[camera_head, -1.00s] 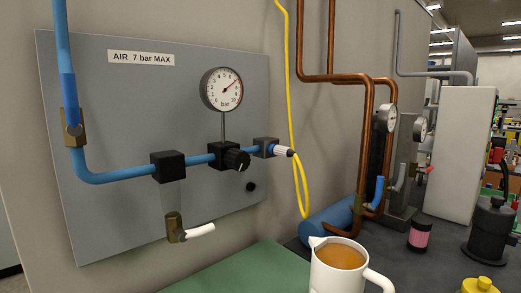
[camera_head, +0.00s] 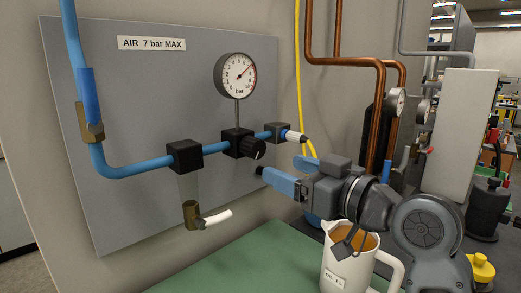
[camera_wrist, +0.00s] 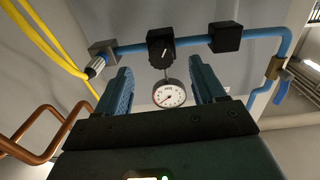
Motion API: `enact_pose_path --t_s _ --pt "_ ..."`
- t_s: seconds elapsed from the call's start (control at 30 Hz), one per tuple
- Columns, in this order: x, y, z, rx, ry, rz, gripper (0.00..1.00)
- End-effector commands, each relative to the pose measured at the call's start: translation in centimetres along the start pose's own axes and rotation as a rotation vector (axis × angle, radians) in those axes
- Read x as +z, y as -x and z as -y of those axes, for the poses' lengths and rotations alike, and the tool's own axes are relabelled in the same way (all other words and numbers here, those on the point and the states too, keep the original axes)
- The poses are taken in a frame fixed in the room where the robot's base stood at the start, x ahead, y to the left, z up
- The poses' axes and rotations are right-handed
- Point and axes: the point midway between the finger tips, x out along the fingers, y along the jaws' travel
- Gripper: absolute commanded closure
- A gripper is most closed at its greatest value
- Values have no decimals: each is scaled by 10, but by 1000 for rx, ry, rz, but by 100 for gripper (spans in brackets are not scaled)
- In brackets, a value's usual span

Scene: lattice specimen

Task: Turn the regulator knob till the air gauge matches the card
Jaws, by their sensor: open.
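The card (camera_head: 152,43) reads "AIR 7 bar MAX". The black regulator knob (camera_head: 254,149) sits on a black block below the gauge. My gripper (camera_head: 279,164) is open and empty, its blue fingers pointing at the panel, just below and right of the knob and apart from it. In the wrist view the knob (camera_wrist: 164,50) and gauge (camera_wrist: 169,94) show between and beyond the fingers.
A blue pipe (camera_head: 142,166) runs along the panel. A blue-and-white fitting (camera_head: 292,136) is right of the knob, with a yellow hose (camera_head: 298,80) behind. A white jug (camera_head: 337,263) of brown liquid stands below my arm. Copper pipes (camera_head: 381,110) are to the right.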

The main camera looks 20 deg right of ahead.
Motion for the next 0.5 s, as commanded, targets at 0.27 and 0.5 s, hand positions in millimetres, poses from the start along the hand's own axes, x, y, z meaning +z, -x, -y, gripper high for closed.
enact_pose_path --t_s 0.27,0.5 --pt "-20 -14 -2 -27 34 -4 31" --pt "-20 -51 -2 -25 33 -3 31"
